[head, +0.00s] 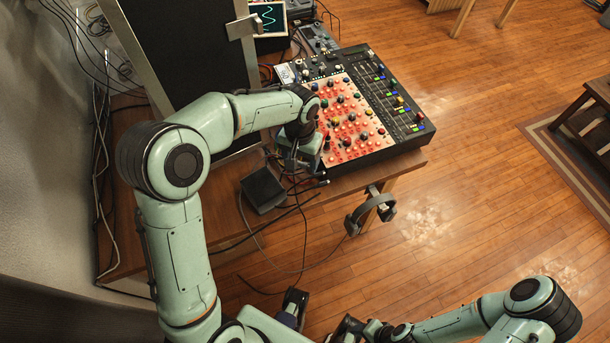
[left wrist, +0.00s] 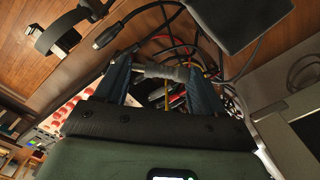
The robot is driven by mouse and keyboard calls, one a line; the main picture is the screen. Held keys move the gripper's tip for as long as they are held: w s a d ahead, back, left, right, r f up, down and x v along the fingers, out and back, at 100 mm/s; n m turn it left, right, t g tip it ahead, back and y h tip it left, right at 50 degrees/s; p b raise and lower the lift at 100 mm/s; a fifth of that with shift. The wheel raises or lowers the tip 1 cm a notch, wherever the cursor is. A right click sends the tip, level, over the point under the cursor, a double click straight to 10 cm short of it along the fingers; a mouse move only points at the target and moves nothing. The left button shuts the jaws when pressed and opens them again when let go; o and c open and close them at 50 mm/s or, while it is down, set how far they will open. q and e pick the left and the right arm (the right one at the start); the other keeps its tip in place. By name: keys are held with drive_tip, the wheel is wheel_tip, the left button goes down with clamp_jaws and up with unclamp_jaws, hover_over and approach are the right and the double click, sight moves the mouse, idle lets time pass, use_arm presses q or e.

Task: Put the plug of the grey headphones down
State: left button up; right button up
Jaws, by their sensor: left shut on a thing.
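My left gripper (head: 298,165) is over the table's front edge by the mixer, its fingertips mostly hidden by the arm. In the left wrist view its two blue fingers (left wrist: 162,80) are shut on a short grey cylindrical piece that looks like the headphone plug (left wrist: 166,72), lying crosswise between them. The grey headphones (head: 385,208) hang at the table's front edge, right of the gripper; their dark band and pad also show in the left wrist view (left wrist: 80,22). My right gripper (head: 345,327) is low at the bottom edge, its fingers unclear.
A mixer (head: 352,112) with red panel and many knobs fills the table's right part. A black box (head: 262,189) sits left of the gripper. Tangled cables (left wrist: 178,45) lie behind the fingers. A large dark panel (head: 190,50) stands behind.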

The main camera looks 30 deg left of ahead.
sight(301, 181)
use_arm(q)
wheel_tip(301, 181, down, 7)
drive_tip(key=shift+f+b, duration=0.1)
drive_tip(key=shift+b, duration=0.2)
drive_tip(key=shift+f+b, duration=0.4)
drive_tip(key=shift+f, duration=0.1)
drive_tip(key=o, duration=1)
